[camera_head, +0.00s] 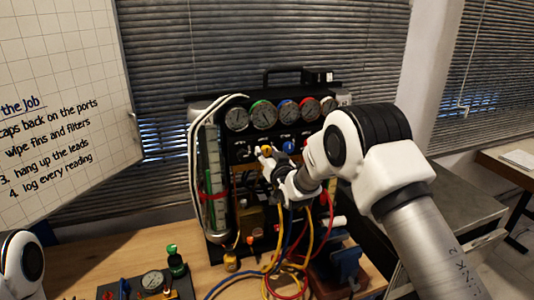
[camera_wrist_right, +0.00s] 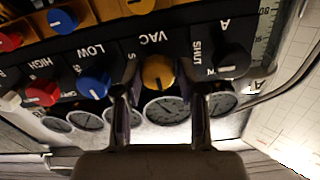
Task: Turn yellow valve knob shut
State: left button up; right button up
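The yellow valve knob (camera_head: 266,150) is on the front panel of the gauge rig (camera_head: 213,242), below the row of gauges. In the right wrist view the yellow knob (camera_wrist_right: 158,72) sits beside the VAC label, seen upside down. My right gripper (camera_wrist_right: 161,92) is open, with one finger on each side of the knob in that view. I cannot tell whether either finger touches it. In the head view my right gripper (camera_head: 272,164) is close to the knob, its fingers partly hidden. My left gripper is out of view; only part of my left arm shows.
A blue knob (camera_wrist_right: 93,84), a red knob (camera_wrist_right: 43,93) and a black knob (camera_wrist_right: 234,60) flank the yellow one. Coloured hoses (camera_head: 270,258) hang below the panel. A small gauge device (camera_head: 153,281) stands on the bench at front left. A whiteboard (camera_head: 65,110) is at left.

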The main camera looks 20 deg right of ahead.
jog(key=shift+d, duration=0.1)
grip_shut()
jog(key=shift+f, duration=0.1)
